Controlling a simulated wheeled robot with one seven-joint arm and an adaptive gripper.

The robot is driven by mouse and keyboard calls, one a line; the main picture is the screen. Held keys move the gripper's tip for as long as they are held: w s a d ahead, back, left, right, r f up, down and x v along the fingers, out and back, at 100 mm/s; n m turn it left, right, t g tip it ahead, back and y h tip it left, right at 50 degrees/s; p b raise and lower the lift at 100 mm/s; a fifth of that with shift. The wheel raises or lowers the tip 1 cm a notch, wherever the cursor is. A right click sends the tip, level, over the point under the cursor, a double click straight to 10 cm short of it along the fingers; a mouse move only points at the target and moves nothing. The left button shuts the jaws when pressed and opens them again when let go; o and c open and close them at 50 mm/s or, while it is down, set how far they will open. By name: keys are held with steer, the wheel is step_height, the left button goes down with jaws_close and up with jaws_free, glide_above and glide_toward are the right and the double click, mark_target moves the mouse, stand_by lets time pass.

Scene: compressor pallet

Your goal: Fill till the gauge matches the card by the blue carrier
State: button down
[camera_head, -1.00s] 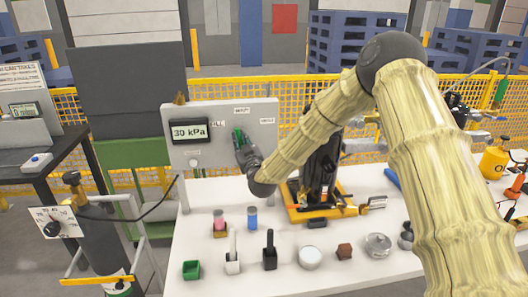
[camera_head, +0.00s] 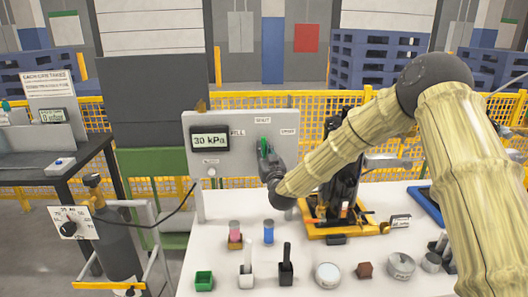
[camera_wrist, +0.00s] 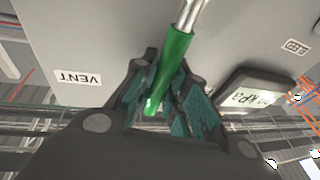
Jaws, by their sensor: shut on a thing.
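The gauge display (camera_head: 211,140) on the grey panel (camera_head: 240,185) reads 30 kPa. The panel has labels FILL, SHUT and VENT. A green lever handle (camera_head: 263,147) stands near upright below the SHUT label. My gripper (camera_head: 268,158) is shut on this handle; in the wrist view the green handle (camera_wrist: 172,75) lies between the fingers of my gripper (camera_wrist: 170,90). A blue carrier (camera_head: 426,206) shows at the right of the table, partly hidden by my arm. A small white card (camera_head: 400,220) stands by it; its text is too small to read.
A black pump on a yellow base (camera_head: 330,232) stands behind my forearm. Small cups, cylinders and round tins line the table's front (camera_head: 215,255). A dark cylinder with a dial plate (camera_head: 72,222) stands at the left, its hose running to the panel.

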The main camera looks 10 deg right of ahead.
steer(key=c, duration=1.4)
jaws_free()
steer(key=shift+s, duration=0.1)
steer(key=v, duration=1.1)
steer(key=shift+s+f, duration=0.2)
steer(key=shift+s, duration=0.2)
steer(key=shift+d+f, duration=0.1)
